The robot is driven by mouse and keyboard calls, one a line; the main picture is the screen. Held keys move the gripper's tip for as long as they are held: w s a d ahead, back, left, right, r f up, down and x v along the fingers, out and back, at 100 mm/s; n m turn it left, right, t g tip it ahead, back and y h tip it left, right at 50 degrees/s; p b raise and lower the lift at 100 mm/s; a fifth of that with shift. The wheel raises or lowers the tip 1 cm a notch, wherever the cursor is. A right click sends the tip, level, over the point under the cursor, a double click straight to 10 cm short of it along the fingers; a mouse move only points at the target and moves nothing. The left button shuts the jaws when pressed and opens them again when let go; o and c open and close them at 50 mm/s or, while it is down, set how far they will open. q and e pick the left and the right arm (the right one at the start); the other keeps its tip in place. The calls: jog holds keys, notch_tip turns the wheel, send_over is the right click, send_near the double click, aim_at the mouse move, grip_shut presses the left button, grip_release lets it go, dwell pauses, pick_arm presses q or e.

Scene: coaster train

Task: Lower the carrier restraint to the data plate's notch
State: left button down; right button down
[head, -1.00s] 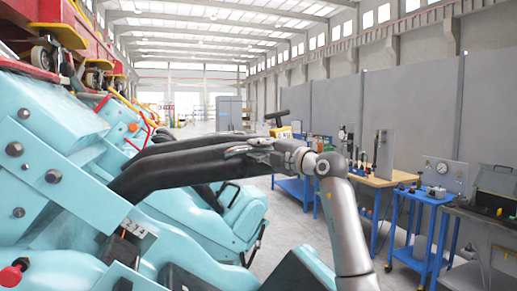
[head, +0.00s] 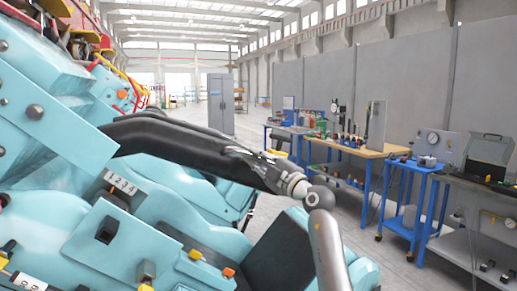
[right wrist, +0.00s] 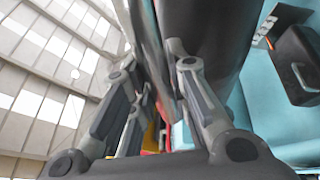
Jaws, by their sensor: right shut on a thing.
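The carrier restraint (head: 190,139) is a black padded arm. It runs from the turquoise carrier at left and slopes down to the right. My right gripper (head: 262,163) is shut on its outer end. In the right wrist view, the gripper's fingers (right wrist: 158,95) stand around a thin grey bar beside the black padding of the restraint (right wrist: 210,45). The data plate (head: 121,184) is a small light plate reading 1234, on the turquoise body below and left of the restraint. The restraint is above it, apart from it. I cannot make out its notch. My left gripper is not in view.
A turquoise seat with a black pad (head: 283,258) lies below my right arm. A black knob block (head: 107,229) and coloured buttons sit on the front panel. Workbenches (head: 360,150) and a blue cart (head: 410,200) stand at right, across open floor.

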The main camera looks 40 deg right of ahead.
jog(key=shift+w+a+f+m, duration=0.15)
jog(key=shift+f+m, duration=0.15)
jog(key=shift+f, duration=0.8)
jog(key=c, duration=1.4)
grip_release()
jog(key=shift+r, duration=0.1)
jog(key=shift+o, duration=0.2)
jog(key=v, duration=1.2)
